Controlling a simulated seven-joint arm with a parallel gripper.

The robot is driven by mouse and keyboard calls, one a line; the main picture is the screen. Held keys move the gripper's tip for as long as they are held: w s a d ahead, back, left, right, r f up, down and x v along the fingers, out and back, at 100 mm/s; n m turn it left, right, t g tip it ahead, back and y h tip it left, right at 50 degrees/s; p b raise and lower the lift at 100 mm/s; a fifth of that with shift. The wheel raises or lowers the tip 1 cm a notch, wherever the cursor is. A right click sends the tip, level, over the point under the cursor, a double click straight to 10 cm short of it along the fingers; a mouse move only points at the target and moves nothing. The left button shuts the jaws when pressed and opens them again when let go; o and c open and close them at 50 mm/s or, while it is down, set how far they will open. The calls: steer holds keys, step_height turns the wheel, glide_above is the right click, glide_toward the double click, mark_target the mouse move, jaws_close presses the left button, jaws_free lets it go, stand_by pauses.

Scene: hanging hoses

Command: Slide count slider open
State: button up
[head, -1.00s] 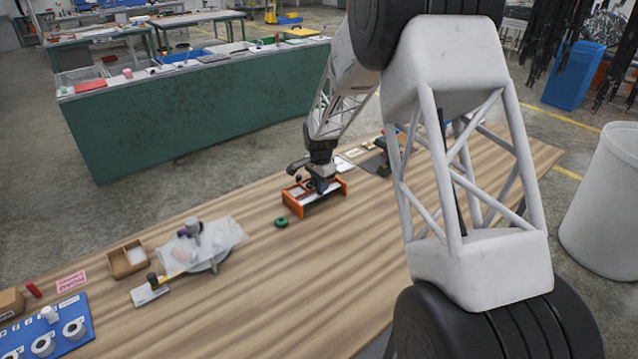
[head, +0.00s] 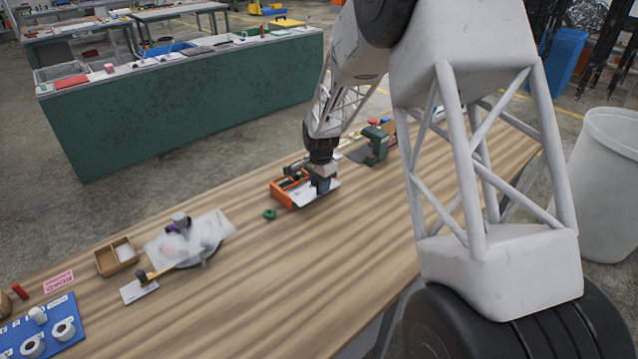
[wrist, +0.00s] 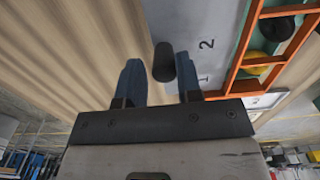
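The count slider is a pale plate (head: 307,195) marked 1 and 2, with a dark upright knob (wrist: 164,62). In the head view the plate sticks out from the right side of an orange compartment box (head: 280,199). In the wrist view the plate (wrist: 208,25) lies beside the orange dividers (wrist: 245,45), with compartments uncovered. My gripper (wrist: 158,72) has its two blue fingers on either side of the knob, with a narrow gap visible on the left. Whether the right finger touches cannot be told. My gripper (head: 320,186) hides part of the plate in the head view.
A green ring (head: 270,214) lies left of the box on the wooden table (head: 260,285). A green device (head: 376,145) stands behind and to the right. A cardboard tray (head: 117,257) and a blue board (head: 25,330) are far left. The front table area is clear.

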steer(key=o, duration=0.4)
steer(key=shift+c, duration=0.2)
steer(key=shift+r, duration=0.1)
steer(key=shift+r, duration=3.8)
